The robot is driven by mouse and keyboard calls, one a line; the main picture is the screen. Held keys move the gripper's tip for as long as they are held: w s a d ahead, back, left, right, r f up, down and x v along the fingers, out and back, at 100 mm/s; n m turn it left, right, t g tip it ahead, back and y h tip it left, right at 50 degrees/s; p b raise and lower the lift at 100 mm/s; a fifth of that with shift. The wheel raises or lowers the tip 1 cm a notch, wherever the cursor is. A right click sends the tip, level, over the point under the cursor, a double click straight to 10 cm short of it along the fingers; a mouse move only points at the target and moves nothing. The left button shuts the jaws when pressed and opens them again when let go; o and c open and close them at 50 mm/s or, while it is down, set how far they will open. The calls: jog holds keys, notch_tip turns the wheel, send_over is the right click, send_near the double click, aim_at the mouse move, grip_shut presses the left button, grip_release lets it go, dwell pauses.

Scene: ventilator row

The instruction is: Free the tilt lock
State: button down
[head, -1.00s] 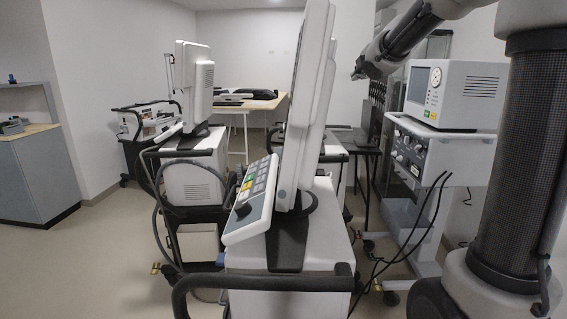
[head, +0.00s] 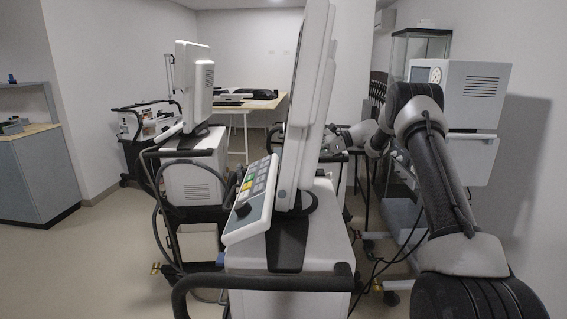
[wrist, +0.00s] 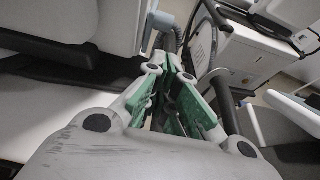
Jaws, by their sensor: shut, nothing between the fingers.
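The near ventilator's screen (head: 304,110) stands upright on a short stalk above a white cart (head: 320,240) in the head view. My gripper is mostly hidden behind this screen there. In the wrist view my gripper (wrist: 173,65) has green-padded fingers that are shut and empty. No tilt lock can be made out clearly in the head view.
A second ventilator (head: 195,85) stands behind to the left. A boxy unit on a cart (head: 475,90) stands at the right behind my arm. A black handle rail (head: 260,282) and hanging cables (head: 385,262) are near. The floor at the left is clear.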

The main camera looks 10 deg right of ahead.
jog(key=shift+a, duration=0.1)
jog(key=x, duration=1)
